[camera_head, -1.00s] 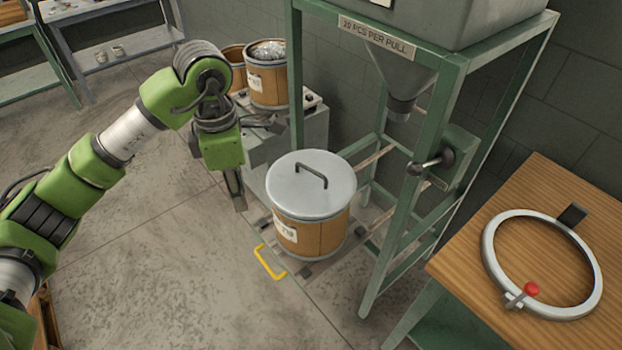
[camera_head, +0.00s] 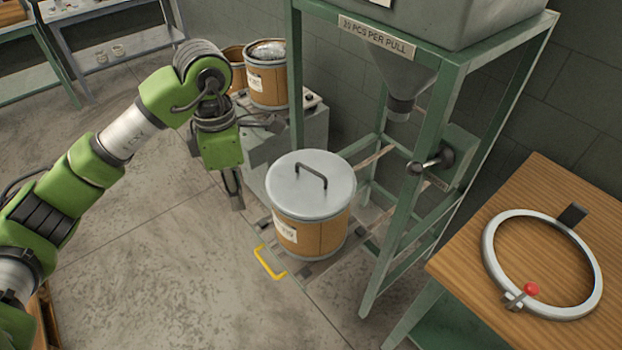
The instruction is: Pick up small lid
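A round grey lid (camera_head: 295,195) with a dark bar handle (camera_head: 311,171) on top lies on a brown drum (camera_head: 330,235). The drum stands upright on a low frame by the green stand. It is the only lid I can make out, and I cannot tell its size against another. My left gripper (camera_head: 256,165) is just left of the lid, apart from the handle. Its two dark fingers look spread, one toward the back and one pointing down, with nothing between them. My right gripper is not in view.
The green stand (camera_head: 440,130) with a hopper rises right of the drum. A clamp ring (camera_head: 492,262) with a red knob lies on the wooden table (camera_head: 460,265) at right. An open drum (camera_head: 268,88) with shiny contents stands behind. The floor at front left is clear.

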